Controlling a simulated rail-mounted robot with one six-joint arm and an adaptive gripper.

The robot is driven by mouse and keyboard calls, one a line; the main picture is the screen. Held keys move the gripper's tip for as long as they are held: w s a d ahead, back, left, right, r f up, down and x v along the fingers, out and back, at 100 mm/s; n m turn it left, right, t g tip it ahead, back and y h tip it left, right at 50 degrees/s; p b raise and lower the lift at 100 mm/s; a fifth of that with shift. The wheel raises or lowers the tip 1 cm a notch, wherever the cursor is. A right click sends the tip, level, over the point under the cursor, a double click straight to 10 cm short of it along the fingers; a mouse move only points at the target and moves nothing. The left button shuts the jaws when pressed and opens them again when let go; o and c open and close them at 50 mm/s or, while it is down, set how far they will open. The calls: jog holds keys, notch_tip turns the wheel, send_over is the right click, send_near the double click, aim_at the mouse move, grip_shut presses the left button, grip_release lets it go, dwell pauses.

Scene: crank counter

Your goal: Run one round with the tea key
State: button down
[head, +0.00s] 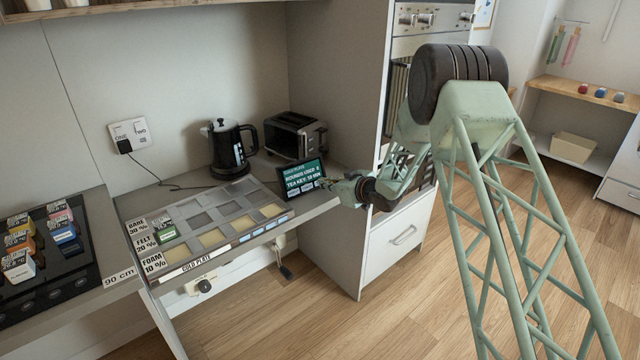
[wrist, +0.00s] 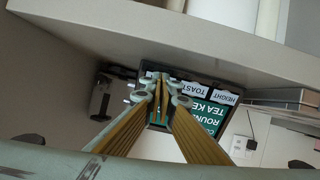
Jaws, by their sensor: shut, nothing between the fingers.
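A small dark panel (head: 300,178) with a teal screen stands at the counter's right end; its text includes "ROUNDS USED" and "TEA KEY". In the wrist view the panel (wrist: 215,112) appears upside down, with a TOAST key (wrist: 195,88) and a HEIGHT key (wrist: 226,97) along one edge. My gripper (head: 328,183) is at the panel's lower right in the head view. In the wrist view my gripper (wrist: 160,88) is shut and empty, its fingertips over the key row beside TOAST. They hide what lies there; I cannot tell whether they touch it. No key marked TEA is readable.
A black kettle (head: 228,150) and a toaster (head: 295,135) stand behind the panel. Several coloured blocks stand far left. A tall cabinet (head: 340,110) is close right.

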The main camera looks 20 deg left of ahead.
jog(key=shift+w+a+f, duration=0.15)
jog(key=shift+a, duration=0.15)
dwell(0.4)
jog(key=shift+d, duration=0.15)
jog(key=shift+v, duration=2.4)
